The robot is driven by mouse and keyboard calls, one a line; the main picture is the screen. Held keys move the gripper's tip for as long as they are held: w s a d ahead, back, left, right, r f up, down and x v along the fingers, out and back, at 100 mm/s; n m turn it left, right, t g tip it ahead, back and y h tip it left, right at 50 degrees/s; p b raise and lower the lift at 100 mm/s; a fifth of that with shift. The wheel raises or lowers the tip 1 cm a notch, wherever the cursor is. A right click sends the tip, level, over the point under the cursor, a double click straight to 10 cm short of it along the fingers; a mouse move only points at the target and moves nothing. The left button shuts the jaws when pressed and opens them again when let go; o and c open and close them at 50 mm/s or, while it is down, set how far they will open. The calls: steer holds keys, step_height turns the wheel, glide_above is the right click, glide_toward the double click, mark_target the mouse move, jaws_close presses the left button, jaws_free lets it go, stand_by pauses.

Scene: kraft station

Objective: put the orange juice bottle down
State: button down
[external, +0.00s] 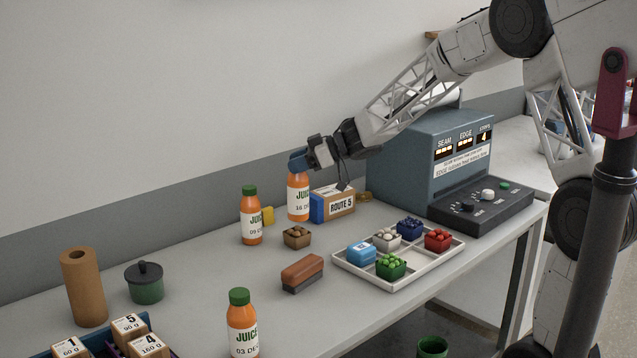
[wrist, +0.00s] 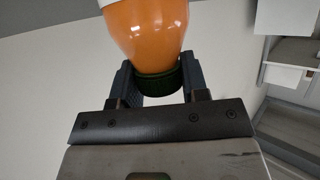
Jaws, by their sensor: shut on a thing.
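My gripper (external: 301,161) is shut on the green cap of an orange juice bottle (external: 298,197) near the back of the table. The bottle hangs upright below the fingers. I cannot tell whether its base touches the table. In the wrist view, the bottle's orange body (wrist: 146,36) and its dark green cap (wrist: 160,84) sit between the two fingers of my gripper (wrist: 158,76). Two similar juice bottles stand on the table, one to the left (external: 251,216) and one at the front (external: 243,325).
A brown tub (external: 296,237), a brush (external: 302,274) and a white tray (external: 398,282) lie nearer the front. The table between the left pot (external: 145,284) and the brush is clear.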

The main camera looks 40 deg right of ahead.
steer(key=shift+w, duration=0.45)
steer(key=shift+f, duration=1.9)
steer(key=c, duration=0.6)
jaws_free()
glide_toward(296, 175)
steer(key=d, duration=0.1)
steer(key=w+d, duration=0.1)
steer(key=d, duration=0.1)
